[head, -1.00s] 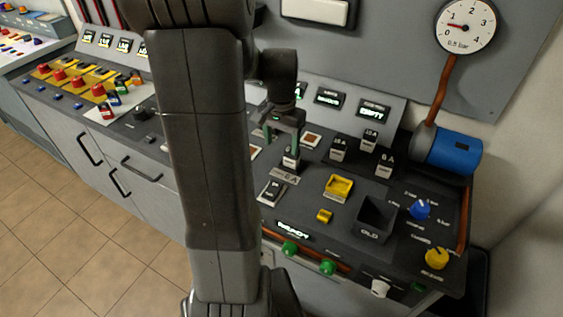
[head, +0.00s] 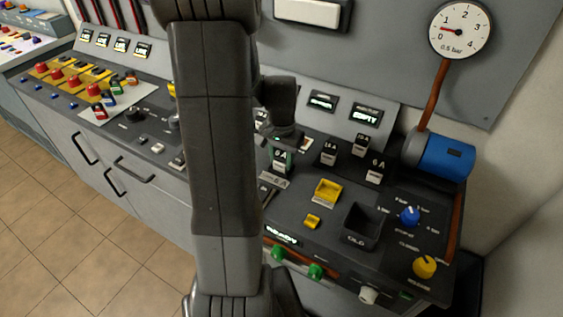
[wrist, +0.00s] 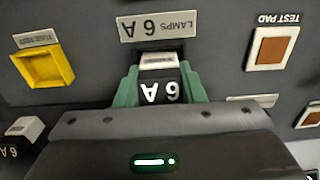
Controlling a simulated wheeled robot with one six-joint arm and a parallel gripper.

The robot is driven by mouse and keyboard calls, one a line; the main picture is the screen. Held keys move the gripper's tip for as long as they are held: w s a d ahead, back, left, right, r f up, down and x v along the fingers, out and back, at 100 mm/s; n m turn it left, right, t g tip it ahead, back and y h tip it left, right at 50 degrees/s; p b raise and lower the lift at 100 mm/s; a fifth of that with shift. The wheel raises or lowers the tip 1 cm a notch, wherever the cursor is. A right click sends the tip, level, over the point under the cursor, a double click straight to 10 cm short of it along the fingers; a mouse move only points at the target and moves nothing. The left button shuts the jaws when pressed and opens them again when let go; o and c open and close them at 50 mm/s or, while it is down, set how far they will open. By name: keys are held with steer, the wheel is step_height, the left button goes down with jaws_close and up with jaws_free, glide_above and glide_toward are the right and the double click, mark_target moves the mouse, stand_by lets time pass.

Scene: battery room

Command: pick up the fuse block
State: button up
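The fuse block (wrist: 159,90), dark with a white "6 A" and a pale strip, sits at the panel slot by the "LAMPS 6 A" label (wrist: 157,26). It also shows in the head view (head: 280,162), upright and partly behind my arm. My gripper (wrist: 160,86) has one green finger on each side of the block, very close to it. Whether the fingers press on it cannot be told. In the head view my gripper (head: 281,150) is down at the block. The block's lower end is hidden.
A yellow socket (head: 328,192), a dark open bin (head: 361,228) and a blue knob (head: 410,215) lie nearer the right. A test pad (wrist: 272,48) is beside the slot.

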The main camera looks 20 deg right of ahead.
steer(key=c, duration=0.3)
